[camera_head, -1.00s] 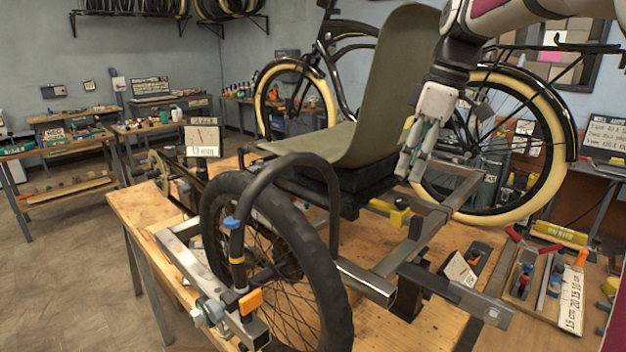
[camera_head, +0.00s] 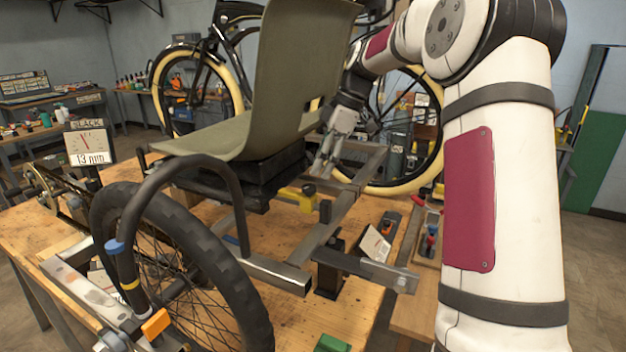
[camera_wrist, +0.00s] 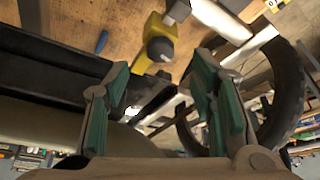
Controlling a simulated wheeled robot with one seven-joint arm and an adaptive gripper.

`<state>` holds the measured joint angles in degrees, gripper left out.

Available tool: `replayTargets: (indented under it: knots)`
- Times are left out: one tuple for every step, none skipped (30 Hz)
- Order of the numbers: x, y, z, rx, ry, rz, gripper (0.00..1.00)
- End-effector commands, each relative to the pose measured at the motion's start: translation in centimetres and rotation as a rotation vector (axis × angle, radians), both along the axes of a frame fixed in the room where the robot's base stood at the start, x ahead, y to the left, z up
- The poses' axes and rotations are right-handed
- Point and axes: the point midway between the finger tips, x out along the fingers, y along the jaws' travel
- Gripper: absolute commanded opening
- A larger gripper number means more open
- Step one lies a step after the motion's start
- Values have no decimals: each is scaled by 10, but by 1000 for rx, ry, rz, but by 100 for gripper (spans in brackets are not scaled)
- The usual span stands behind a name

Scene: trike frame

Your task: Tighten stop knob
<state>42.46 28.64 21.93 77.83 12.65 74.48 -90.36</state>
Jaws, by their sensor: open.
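A yellow block (camera_head: 303,197) sits by the grey frame rail under the seat. In the wrist view the yellow block (camera_wrist: 155,42) has a round dark knob (camera_wrist: 160,49) on it, which looks like the stop knob. My gripper (camera_head: 324,170) is above and slightly right of the block in the head view. In the wrist view its green-padded fingers (camera_wrist: 155,82) are spread wide and empty, and the knob shows beyond the gap between them, apart from both pads. The trike frame (camera_head: 330,235) rests on the wooden bench.
The olive seat (camera_head: 275,85) stands close left of my gripper. A black-tyred wheel (camera_head: 200,270) is in front. A dial sign (camera_head: 88,145) reads 13 mm. A small tilted card (camera_head: 375,245) and a green block (camera_head: 332,343) are on the bench (camera_head: 350,315).

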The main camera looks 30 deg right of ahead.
Motion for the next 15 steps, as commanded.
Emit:
replayTargets:
  knots:
    - [1,4,-9,2,4,2,51]
    - [1,6,-14,2,4,2,51]
    - [3,8,-20,1,2,1,51]
    - [3,10,-25,2,3,2,51]
    - [4,11,-29,1,2,1,51]
    - [5,13,-34,1,2,1,51]
    - [6,14,-37,1,2,1,51]
    - [7,16,-40,1,2,1,51]
    - [7,17,-44,1,2,1,51]
    - [8,18,-46,1,2,1,51]
    - [8,18,-47,0,1,0,51]
    - [9,19,-49,0,0,0,51]
    - [9,19,-50,0,0,0,51]
    - [9,19,-51,0,0,0,51]
    - [9,20,-52,0,0,0,51]
